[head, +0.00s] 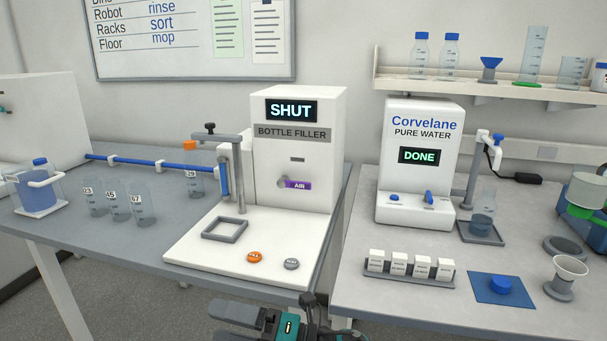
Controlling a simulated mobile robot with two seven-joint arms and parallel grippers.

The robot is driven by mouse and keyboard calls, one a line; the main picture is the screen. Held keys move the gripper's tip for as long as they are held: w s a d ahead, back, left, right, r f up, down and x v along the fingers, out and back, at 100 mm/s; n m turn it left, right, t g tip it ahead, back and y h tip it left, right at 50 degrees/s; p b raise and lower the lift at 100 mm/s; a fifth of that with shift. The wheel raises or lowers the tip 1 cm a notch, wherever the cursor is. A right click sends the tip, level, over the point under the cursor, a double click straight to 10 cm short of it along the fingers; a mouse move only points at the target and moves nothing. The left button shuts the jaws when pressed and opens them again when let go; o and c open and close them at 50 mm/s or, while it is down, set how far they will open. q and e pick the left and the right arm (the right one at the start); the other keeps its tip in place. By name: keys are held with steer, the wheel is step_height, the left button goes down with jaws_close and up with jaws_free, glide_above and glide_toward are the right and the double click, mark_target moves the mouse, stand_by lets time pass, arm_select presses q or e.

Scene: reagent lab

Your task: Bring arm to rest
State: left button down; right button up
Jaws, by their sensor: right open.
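My right gripper (224,323) is at the bottom edge of the head view, in front of the bottle filler's white base and apart from it. Its dark fingers point left, are open and show nothing between them. The lower part of this gripper and most of its arm are cut off by the picture edge. My left gripper and arm are not in view.
The bottle filler (298,150) reads SHUT. The water dispenser (418,160) reads DONE, with a vessel (482,222) below its spout. Numbered clear bottles (118,202) stand on the left bench. Small white boxes (400,265) and a white funnel (570,267) stand on the right bench.

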steer(key=d+f+m+t+h, duration=0.55)
steer(key=d+m+t, duration=0.2)
steer(key=m, duration=0.45)
steer(key=d+f+m+t+h, duration=0.4)
steer(key=d+m+t+h, duration=0.2)
steer(key=d+m, duration=0.45)
steer(key=s+d+f+m+g+h, duration=0.5)
steer(key=s+d+f+m, duration=0.6)
steer(key=s, duration=0.3)
steer(key=shift+d+f+m+h, duration=0.2)
steer(key=shift+m+h, duration=0.35)
steer(key=shift+h, duration=0.1)
steer(key=shift+g, duration=0.25)
